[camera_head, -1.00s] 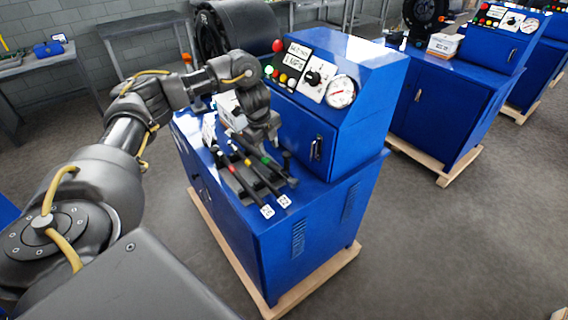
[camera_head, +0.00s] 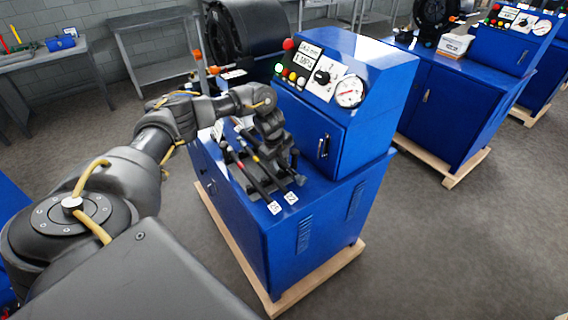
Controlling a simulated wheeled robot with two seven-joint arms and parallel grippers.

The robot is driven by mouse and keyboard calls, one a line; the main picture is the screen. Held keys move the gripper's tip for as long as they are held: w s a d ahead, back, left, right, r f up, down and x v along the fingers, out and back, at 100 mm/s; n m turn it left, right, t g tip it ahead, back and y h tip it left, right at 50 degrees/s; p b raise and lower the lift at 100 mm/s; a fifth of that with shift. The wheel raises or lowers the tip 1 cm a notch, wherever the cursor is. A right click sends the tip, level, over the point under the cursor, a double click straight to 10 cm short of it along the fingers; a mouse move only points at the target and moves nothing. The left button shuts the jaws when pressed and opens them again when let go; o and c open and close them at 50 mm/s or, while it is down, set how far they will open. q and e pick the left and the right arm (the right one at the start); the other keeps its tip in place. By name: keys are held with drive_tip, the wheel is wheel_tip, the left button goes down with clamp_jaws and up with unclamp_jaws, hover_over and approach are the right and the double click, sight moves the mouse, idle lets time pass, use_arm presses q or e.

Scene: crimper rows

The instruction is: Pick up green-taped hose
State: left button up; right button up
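Black hoses lie side by side on a dark rack (camera_head: 300,180) on top of the nearest blue machine. One hose has red tape (camera_head: 240,164), and the one beside it has yellow tape (camera_head: 257,158). The green tape does not show now; my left gripper covers the spot to the right of the yellow tape. My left gripper (camera_head: 274,142) reaches in from the left and points down over the right side of the rack. Its fingertips are small and dark against the rack, so I cannot tell whether they are open or touching a hose. My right gripper is not in view.
The blue machine's control box (camera_head: 345,120) with a gauge (camera_head: 349,92) rises right behind my gripper. White tags (camera_head: 275,207) lie at the near hose ends. A second blue machine (camera_head: 450,85) stands to the right. The floor in front is clear.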

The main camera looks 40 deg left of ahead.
use_arm(q)
drive_tip(key=shift+w+f, duration=0.1)
drive_tip(key=shift+f, duration=0.45)
clamp_jaws()
drive_tip(key=shift+r, duration=0.15)
drive_tip(key=shift+w+r+b, duration=0.1)
drive_tip(key=shift+r+b, duration=0.4)
drive_tip(key=shift+b+v, duration=0.45)
drive_tip(key=shift+v, duration=0.65)
drive_tip(key=s+d+r+p, duration=0.1)
drive_tip(key=s+d+r, duration=0.1)
drive_tip(key=s+r, duration=0.7)
drive_tip(key=s, duration=0.4)
drive_tip(key=shift+s+r, duration=0.3)
drive_tip(key=shift+r, duration=0.1)
drive_tip(key=shift+f, duration=0.1)
